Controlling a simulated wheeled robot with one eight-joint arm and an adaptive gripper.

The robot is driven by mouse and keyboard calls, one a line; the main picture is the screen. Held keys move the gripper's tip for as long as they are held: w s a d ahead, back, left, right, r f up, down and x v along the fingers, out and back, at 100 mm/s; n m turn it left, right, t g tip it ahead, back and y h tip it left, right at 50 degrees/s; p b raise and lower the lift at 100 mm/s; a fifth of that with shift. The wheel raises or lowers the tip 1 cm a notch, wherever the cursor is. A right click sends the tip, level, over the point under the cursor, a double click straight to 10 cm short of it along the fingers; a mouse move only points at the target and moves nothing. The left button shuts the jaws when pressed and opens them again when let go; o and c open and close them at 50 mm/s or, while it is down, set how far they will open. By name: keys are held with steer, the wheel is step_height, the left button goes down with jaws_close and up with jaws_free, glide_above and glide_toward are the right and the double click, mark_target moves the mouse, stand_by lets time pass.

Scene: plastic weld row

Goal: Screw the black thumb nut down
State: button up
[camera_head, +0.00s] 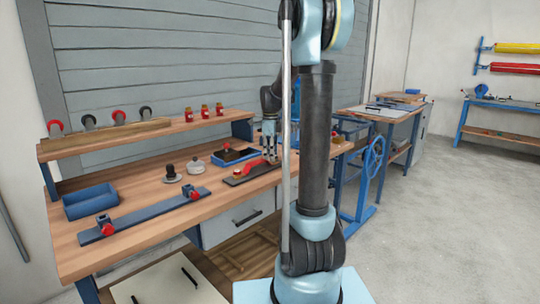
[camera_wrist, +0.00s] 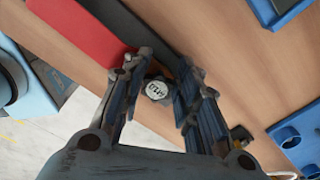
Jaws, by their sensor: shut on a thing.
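My gripper (camera_wrist: 160,88) points down at the wooden bench, its fingers on both sides of a small dark round part, which looks like the black thumb nut (camera_wrist: 156,90). The part has a pale, marked top face. Its lower side and what it sits on are hidden. In the head view, my gripper (camera_head: 270,155) is low over the right end of a dark board that carries a red piece (camera_head: 252,170). The nut cannot be made out there.
A blue tray (camera_head: 223,160) with dark contents stands behind the board. To the left are a black-knobbed part (camera_head: 171,172), a pale lidded pot (camera_head: 195,166), a blue bar with red knobs (camera_head: 150,215) and a blue bin (camera_head: 91,202). A shelf (camera_head: 150,133) runs along the back.

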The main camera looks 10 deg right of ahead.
steer(key=shift+f, duration=0.25)
steer(key=m, duration=0.3)
steer(key=shift+w+d+m, duration=0.15)
steer(key=shift+m, duration=0.25)
steer(key=m, duration=0.4)
steer(key=shift+w+d, duration=0.2)
steer(key=o, duration=0.8)
